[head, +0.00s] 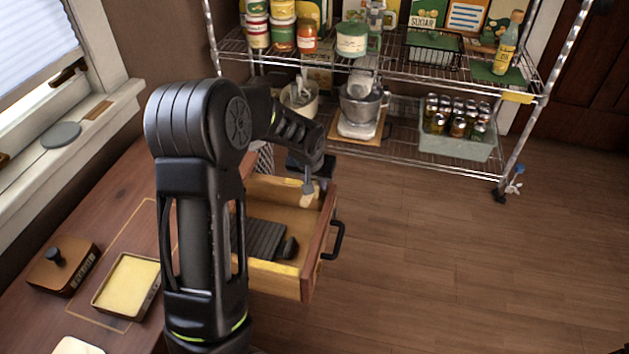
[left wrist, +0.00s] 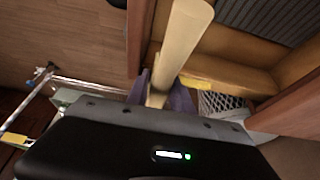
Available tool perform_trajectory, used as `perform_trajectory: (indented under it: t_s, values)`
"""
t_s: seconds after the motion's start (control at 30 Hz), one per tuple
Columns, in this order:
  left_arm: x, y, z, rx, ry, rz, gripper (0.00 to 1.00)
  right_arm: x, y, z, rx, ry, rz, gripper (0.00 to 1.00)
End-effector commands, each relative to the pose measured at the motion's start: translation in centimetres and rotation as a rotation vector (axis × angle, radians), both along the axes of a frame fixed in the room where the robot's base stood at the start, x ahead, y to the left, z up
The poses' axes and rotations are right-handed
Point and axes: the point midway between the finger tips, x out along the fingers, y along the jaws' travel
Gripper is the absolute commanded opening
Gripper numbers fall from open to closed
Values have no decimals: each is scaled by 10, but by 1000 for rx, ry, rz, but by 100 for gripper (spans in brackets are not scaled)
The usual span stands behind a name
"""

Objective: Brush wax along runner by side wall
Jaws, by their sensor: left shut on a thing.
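My left gripper (head: 309,170) is shut on a pale wooden brush (left wrist: 182,40). In the head view the brush's pale end (head: 306,198) points down at the far part of the open drawer (head: 318,243); I cannot tell if it touches. Yellow wax shows along the drawer's near side wall (head: 275,267) and in a patch at the far side wall (head: 262,181). The left wrist view also shows a yellow strip (left wrist: 205,85) beside the brush. An open tin of yellow wax (head: 128,283) sits on the counter. My right gripper is not in view.
A dark ribbed item (head: 258,240) lies in the drawer. A wooden box with a black knob (head: 62,265) stands on the counter (head: 110,215). A loaded wire rack (head: 400,150) stands beyond the drawer. The floor (head: 450,260) to the right is clear.

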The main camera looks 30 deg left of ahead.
Motion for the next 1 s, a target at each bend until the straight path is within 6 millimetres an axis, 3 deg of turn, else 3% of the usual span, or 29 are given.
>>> perform_trajectory:
  t_s: [0.57,1.0]
  values:
    - [3,-7,-2,-1,-1,0,0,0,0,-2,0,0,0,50]
    - [-5,15,-3,0,0,1,0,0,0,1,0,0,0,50]
